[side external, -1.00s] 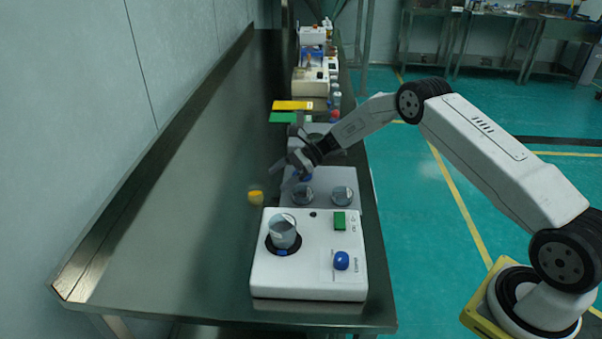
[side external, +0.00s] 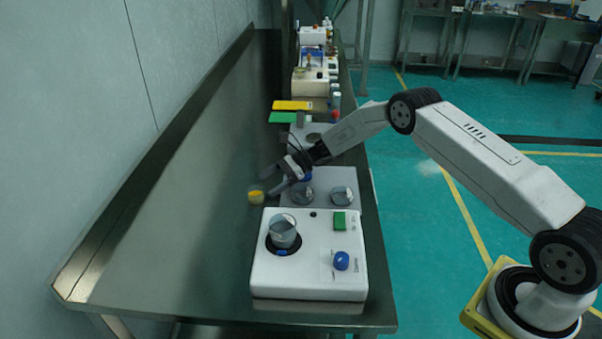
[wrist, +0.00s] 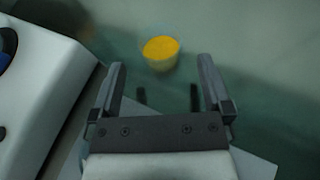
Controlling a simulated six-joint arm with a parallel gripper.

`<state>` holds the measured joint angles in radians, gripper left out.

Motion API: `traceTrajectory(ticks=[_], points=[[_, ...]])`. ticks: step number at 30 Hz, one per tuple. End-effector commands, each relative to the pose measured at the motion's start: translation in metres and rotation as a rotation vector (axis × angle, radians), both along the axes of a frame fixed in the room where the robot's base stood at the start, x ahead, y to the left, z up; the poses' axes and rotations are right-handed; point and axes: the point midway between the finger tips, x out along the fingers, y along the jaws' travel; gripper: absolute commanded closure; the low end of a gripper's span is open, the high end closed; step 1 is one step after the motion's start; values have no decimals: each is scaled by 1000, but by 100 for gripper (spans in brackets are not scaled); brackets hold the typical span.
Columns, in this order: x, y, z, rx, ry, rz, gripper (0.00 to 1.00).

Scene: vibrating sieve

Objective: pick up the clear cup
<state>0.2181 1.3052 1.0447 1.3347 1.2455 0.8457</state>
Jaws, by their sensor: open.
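The clear cup (side external: 256,197) stands on the steel bench left of the grey plate, with yellow material inside. In the wrist view the cup (wrist: 161,50) shows its yellow contents, ahead of the fingers and roughly between their lines. My gripper (side external: 272,184) is open and empty, its fingers reaching left toward the cup and a short way from it. In the wrist view my gripper (wrist: 160,75) has its two fingers spread wide. I see no contact between the fingers and the cup.
The white sieve machine (side external: 310,285) with a metal beaker (side external: 283,232) stands nearest the camera, close to the cup. A grey plate (side external: 322,178) with round dishes lies right of the cup. The bench (side external: 180,230) is clear to the left.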

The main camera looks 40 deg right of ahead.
Motion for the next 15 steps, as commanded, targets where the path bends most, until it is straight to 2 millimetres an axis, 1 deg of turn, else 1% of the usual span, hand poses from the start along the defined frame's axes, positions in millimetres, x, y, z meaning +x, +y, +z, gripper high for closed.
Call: traceTrajectory(ticks=[9,15], points=[[9,32,-13,0,1,3,0],[12,42,-17,-1,0,2,0]])
